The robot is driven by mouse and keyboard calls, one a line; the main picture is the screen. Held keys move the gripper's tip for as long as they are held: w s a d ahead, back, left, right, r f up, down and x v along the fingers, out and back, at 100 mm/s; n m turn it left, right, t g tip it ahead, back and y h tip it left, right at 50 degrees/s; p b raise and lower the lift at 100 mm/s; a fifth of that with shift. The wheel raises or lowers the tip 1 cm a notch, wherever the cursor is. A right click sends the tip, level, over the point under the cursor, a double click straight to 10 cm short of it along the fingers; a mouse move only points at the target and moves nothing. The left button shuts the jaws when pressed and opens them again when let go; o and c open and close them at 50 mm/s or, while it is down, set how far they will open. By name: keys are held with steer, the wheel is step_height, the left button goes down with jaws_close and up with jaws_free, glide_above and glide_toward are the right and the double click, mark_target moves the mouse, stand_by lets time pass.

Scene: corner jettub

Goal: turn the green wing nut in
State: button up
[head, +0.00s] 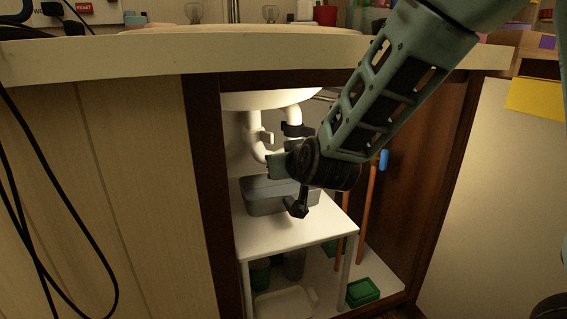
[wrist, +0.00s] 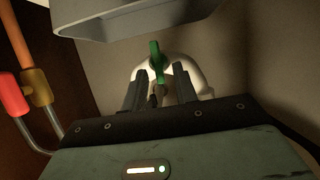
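The green wing nut (wrist: 156,62) shows in the wrist view in front of a curved white pipe (wrist: 203,75). It stands upright in the picture, just beyond my fingertips. My gripper (wrist: 159,78) has its two dark fingers apart, one on each side of the nut's line, with a clear gap between them. A small greyish-brown part shows in that gap; I cannot tell what it is. In the head view my gripper (head: 272,166) is inside the cabinet by the white drain pipes (head: 254,140). The wing nut is not visible there.
A grey tub (head: 265,204) stands on a small white table (head: 290,237) just below my gripper; it fills the top of the wrist view. Orange-handled tools (head: 366,215) lean at the right. The dark cabinet frame (head: 203,190) bounds the opening on the left.

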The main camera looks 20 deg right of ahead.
jaws_close()
steer(key=shift+f+b, duration=0.1)
steer(key=shift+b, duration=0.3)
steer(key=shift+s+d+f+m+t+y+b, duration=0.1)
steer(key=shift+d+f+m+t+y+b, duration=0.3)
steer(key=shift+m+y, duration=1.25)
steer(key=shift+w+d+f+m+t+y+b, duration=0.1)
steer(key=shift+d+f+m+t+y, duration=0.4)
steer(key=shift+m, duration=2.25)
steer(key=shift+s+d+f+m+t+y+b, duration=0.1)
steer(key=shift+d+f+m+t+y+b, duration=0.35)
steer(key=shift+m+y, duration=1.25)
steer(key=shift+a+r+m+h, duration=0.25)
steer(key=shift+m+h, duration=0.1)
steer(key=shift+m, duration=0.35)
